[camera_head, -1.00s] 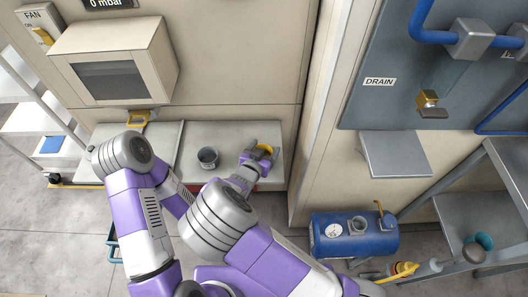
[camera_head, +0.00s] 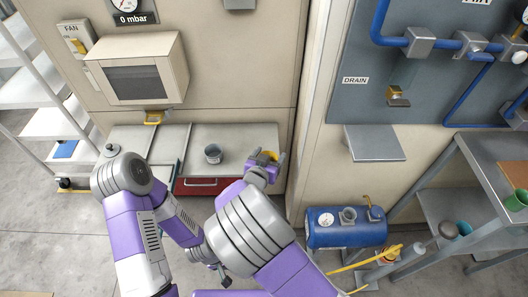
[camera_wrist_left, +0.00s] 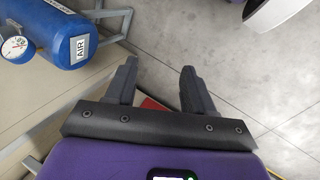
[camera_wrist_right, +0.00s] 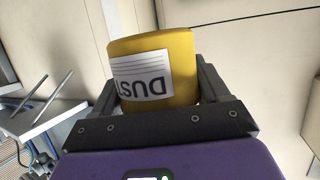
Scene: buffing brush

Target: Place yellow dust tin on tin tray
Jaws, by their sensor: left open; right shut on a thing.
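The yellow dust tin (camera_wrist_right: 152,66) is between the fingers of my right gripper (camera_wrist_right: 156,92), which is shut on it. Its white label reads DUST, upside down in the right wrist view. In the head view a small yellow part of the tin (camera_head: 271,155) shows at my right gripper (camera_head: 266,160), over the right part of a grey ledge. I cannot tell whether it touches the ledge. A grey ledge surface (camera_head: 240,137) may be the tin tray; I cannot tell. My left gripper (camera_wrist_left: 152,88) is open and empty above the floor.
A small grey cup (camera_head: 213,153) stands on the ledge, left of the tin. A red drawer front (camera_head: 200,187) is below. A blue air tank (camera_head: 345,228) stands at right, under a grey shelf (camera_head: 375,142) beneath the DRAIN label. A metal rack stands at far left.

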